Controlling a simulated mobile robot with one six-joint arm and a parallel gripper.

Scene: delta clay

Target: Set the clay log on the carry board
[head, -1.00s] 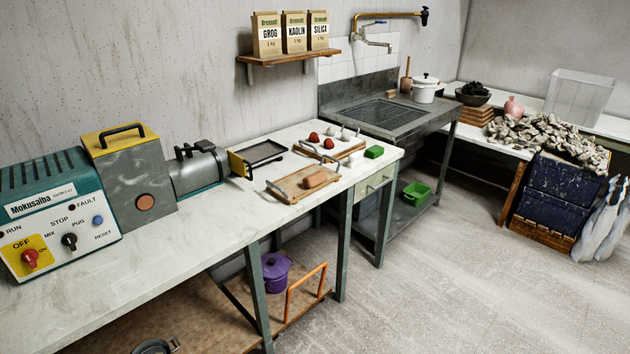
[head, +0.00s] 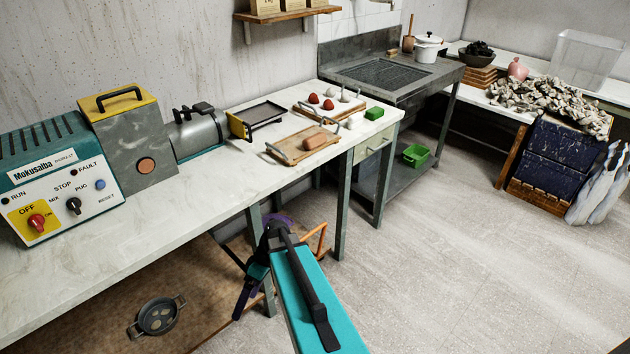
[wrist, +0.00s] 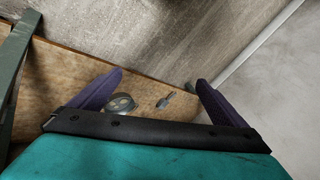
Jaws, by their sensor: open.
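A pinkish-brown rounded piece (head: 320,140) that looks like the clay log lies on a wooden board with metal handles (head: 285,149), which looks like the carry board, on the worktop. A brown disc (head: 146,165) shows on the front of the grey and yellow machine; I cannot tell whether it is clay. My gripper (wrist: 159,76) is open and empty in the wrist view, its two purple fingers apart over the lower shelf. In the head view my arm reaches in low, in front of the worktop and well away from the piece. Neither piece nor board shows in the wrist view.
A teal control box (head: 55,180) stands at the left of the worktop. A pan (head: 157,316) lies on the lower shelf.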

